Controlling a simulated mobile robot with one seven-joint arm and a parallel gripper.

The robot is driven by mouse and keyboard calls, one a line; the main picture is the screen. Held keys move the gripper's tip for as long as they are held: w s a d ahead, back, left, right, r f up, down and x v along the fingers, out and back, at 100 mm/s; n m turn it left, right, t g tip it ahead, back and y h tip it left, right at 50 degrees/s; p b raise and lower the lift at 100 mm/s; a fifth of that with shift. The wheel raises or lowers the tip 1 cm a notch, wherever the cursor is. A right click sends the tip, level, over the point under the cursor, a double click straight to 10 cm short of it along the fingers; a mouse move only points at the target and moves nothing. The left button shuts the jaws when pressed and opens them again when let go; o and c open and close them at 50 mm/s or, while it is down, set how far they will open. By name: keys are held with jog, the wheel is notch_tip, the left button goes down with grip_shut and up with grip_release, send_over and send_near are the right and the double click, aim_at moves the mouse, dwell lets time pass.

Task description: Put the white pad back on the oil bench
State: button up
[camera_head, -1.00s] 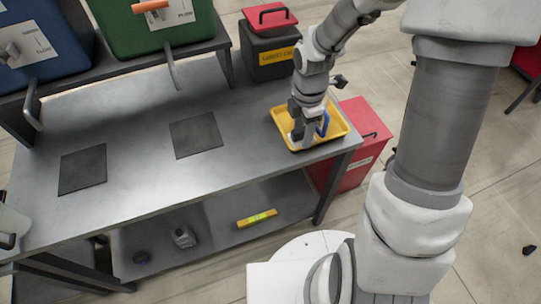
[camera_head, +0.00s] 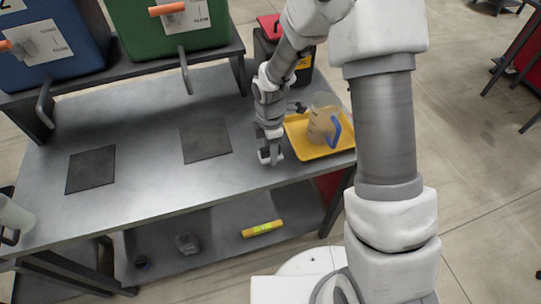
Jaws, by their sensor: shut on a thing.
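My gripper (camera_head: 270,156) is just left of the yellow tray (camera_head: 317,154), low over the front part of the grey bench top. It is shut on a small pale thing between its fingertips. That looks like the white pad, but the fingers hide most of it. I cannot tell whether it touches the bench. No other white pad shows. The grey metal bench (camera_head: 140,178) carries two dark square mats, one to the left (camera_head: 91,169) and one nearer my gripper (camera_head: 205,144).
A clear jug (camera_head: 320,124) with a blue handle stands in the tray. A white jug (camera_head: 14,217) is at the left edge. The lower shelf holds a yellow level (camera_head: 262,228).

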jog(key=shift+f, duration=1.4)
jog(key=shift+f, duration=0.15)
jog(key=o, duration=1.2)
